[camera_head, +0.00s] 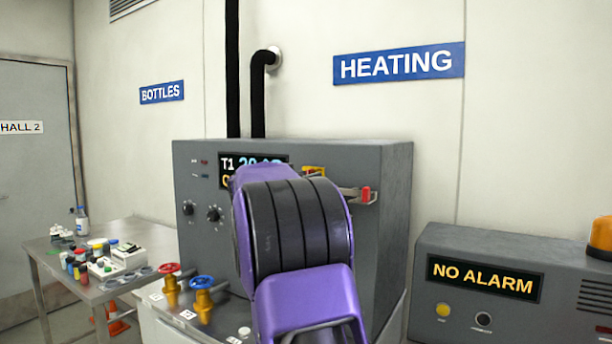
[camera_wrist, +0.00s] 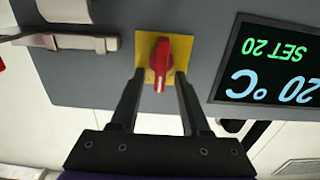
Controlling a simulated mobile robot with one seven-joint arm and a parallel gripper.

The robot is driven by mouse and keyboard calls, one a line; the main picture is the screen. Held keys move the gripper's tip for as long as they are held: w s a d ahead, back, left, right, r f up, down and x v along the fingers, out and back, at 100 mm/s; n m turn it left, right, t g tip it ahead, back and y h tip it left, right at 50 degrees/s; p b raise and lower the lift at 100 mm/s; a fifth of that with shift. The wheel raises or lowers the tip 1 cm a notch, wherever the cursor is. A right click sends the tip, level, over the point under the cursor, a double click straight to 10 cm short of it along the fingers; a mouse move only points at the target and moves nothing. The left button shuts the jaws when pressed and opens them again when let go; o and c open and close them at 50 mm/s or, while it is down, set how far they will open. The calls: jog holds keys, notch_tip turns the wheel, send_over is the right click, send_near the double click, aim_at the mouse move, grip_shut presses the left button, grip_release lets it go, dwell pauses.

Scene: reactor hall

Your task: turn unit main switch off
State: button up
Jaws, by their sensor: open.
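The main switch is a red rotary knob on a yellow square plate (camera_wrist: 178,60) on the grey heating unit (camera_head: 390,170). In the wrist view the red knob (camera_wrist: 161,62) has its long side upright in the picture. My gripper (camera_wrist: 160,80) is open, with one finger on each side of the knob's lower part; I cannot tell whether either touches it.
A metal latch with a red end (camera_head: 366,194) sticks out beside the switch. A display (camera_head: 240,163) is on its other side, upside down in the wrist view (camera_wrist: 268,62). Red (camera_head: 169,269) and blue (camera_head: 202,282) valves stand in front. The alarm box (camera_head: 500,290) is at right.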

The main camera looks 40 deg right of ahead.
jog(key=shift+c, duration=0.3)
grip_shut()
jog(key=shift+f+n, duration=0.1)
jog(key=shift+n, duration=0.2)
jog(key=shift+w+a+f+n+b, duration=0.2)
jog(key=shift+n+b, duration=0.55)
jog(key=shift+n, duration=2.15)
jog(key=shift+w+f+n+b, duration=0.3)
jog(key=shift+n+b, duration=0.5)
jog(key=shift+n, duration=2.1)
jog(key=shift+w+a+f+n+b, duration=0.2)
jog(key=shift+n+b, duration=0.55)
jog(key=shift+n, duration=2.15)
jog(key=shift+d, duration=0.1)
